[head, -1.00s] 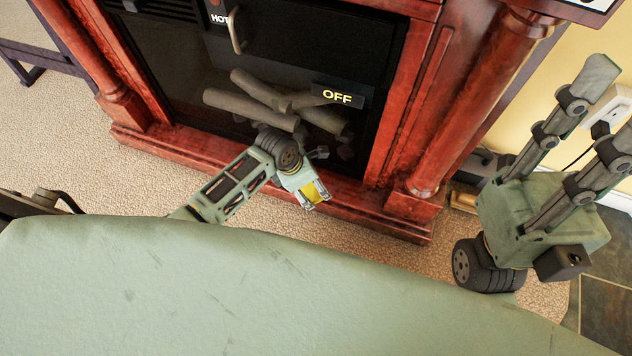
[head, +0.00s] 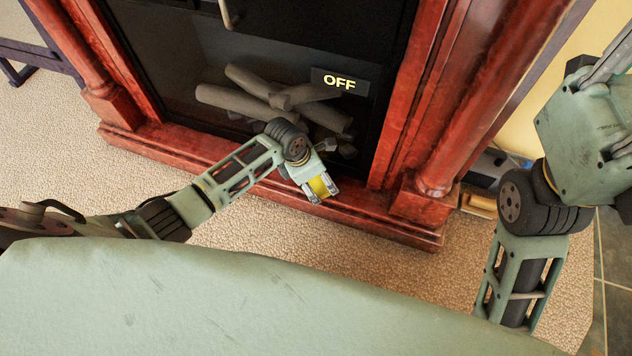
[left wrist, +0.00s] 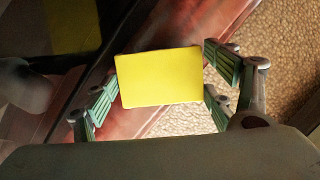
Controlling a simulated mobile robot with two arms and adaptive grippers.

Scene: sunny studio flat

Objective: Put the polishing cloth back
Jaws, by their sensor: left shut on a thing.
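The polishing cloth is a flat yellow rectangle (left wrist: 160,77) between the fingers of my left gripper in the left wrist view. In the head view my left gripper (head: 320,190) is shut on the yellow cloth (head: 318,186), just in front of the fireplace and above its red wooden base. Only a small part of the cloth shows there. My right arm is at the right edge of the head view; its gripper is out of the picture.
The fireplace (head: 400,110) has a dark front with logs (head: 240,102), an OFF sign (head: 339,82) and a handle (head: 225,13). Its red base ledge (head: 215,160) juts out over the carpet (head: 60,155). A dark-legged piece of furniture (head: 40,57) stands at the upper left.

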